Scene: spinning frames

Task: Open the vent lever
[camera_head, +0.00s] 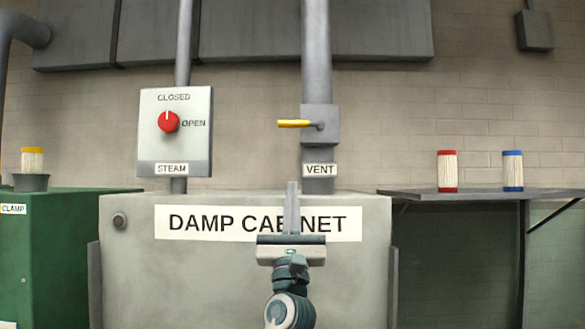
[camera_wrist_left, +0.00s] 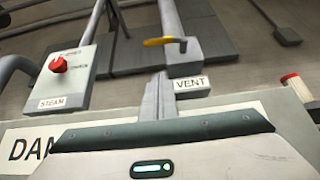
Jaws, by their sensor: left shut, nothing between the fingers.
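The vent lever (camera_head: 294,124) has a yellow handle that points level to the left from a grey box on the vertical pipe, above the VENT label (camera_head: 320,170). In the left wrist view the yellow lever (camera_wrist_left: 163,41) shows at the top, above the fingers. My left gripper (camera_head: 292,186) is shut and empty, fingers pointing up, in front of the damp cabinet's label. Its tips are below the lever and a little left of the VENT label, apart from the lever. The shut fingers also show in the left wrist view (camera_wrist_left: 158,80). My right gripper is not in view.
Left of the vent is the steam panel (camera_head: 201,125) with a red knob (camera_head: 168,122). The damp cabinet (camera_head: 240,270) stands below. A shelf (camera_head: 480,195) at right holds a red bobbin (camera_head: 447,171) and a blue bobbin (camera_head: 513,171). A green CLAMP cabinet (camera_head: 65,260) stands left.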

